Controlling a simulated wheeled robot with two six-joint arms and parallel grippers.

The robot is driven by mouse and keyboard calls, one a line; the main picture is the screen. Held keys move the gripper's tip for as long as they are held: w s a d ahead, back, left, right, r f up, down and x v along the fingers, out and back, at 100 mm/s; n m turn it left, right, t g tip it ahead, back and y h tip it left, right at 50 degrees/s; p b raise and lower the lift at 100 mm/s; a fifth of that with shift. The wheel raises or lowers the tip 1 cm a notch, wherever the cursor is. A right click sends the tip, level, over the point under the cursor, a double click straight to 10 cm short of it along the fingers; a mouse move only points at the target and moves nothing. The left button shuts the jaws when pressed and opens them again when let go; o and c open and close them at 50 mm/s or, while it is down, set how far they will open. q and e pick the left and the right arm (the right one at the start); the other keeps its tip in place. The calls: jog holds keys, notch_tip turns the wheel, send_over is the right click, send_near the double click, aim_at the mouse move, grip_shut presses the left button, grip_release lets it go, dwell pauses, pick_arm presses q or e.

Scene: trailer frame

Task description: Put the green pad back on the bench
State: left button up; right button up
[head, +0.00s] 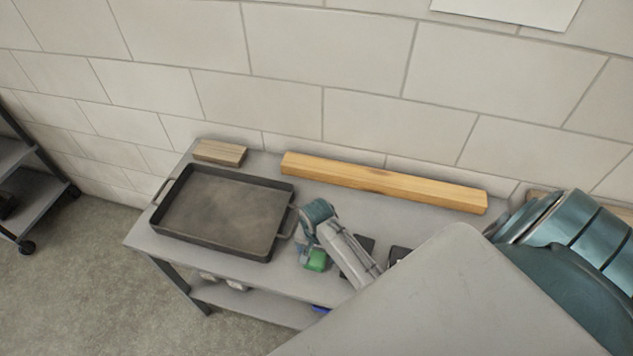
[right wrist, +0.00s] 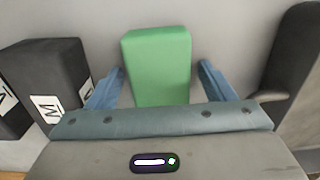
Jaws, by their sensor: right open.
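The green pad (head: 316,260) rests on the grey bench (head: 205,258) near its front edge, just right of the dark tray. In the right wrist view the green pad (right wrist: 157,62) is a green block between the two blue fingers. My right gripper (head: 311,256) is open around the pad, with a gap visible on each side of it. The fingers of the right gripper (right wrist: 160,68) do not appear to touch it. In the head view my right gripper and arm hide part of the pad. My left gripper is not in view.
A dark tray (head: 176,190) with handles stands on the bench left of my gripper. A long wooden beam (head: 380,182) and a small wood block (head: 220,152) lie along the wall.

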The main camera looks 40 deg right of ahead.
notch_tip(320, 180, up, 12)
jog(key=b, duration=0.2)
jog(key=shift+b, duration=0.4)
